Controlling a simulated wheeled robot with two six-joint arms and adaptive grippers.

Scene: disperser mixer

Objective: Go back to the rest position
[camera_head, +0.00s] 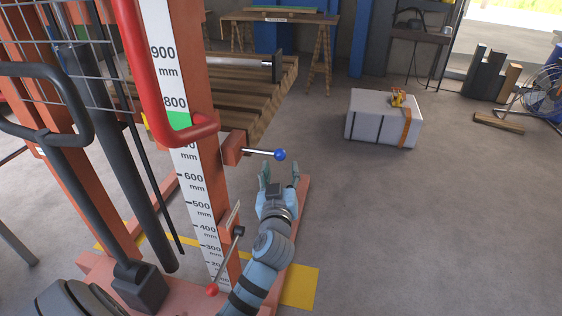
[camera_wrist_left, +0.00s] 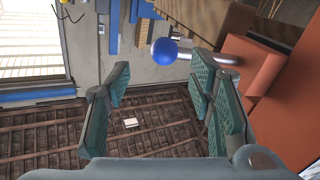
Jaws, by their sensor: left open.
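My left gripper (camera_head: 279,174) is open and empty beside the orange post of the mixer, just below the lever with the blue ball (camera_head: 280,155). In the left wrist view, the open fingers (camera_wrist_left: 160,100) have nothing between them, and the blue ball (camera_wrist_left: 164,51) shows beyond them, near the right finger. A second lever with a red ball (camera_head: 212,291) is lower on the post, left of my left arm. The post carries a millimetre scale (camera_head: 194,178). My right gripper is not in view.
A red handle (camera_head: 148,100) and a wire guard (camera_head: 55,50) are at the left. A wooden pallet (camera_head: 255,85) lies behind the post. A white box (camera_head: 384,120) stands on the floor at the right. The grey floor (camera_head: 430,230) at the lower right is clear.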

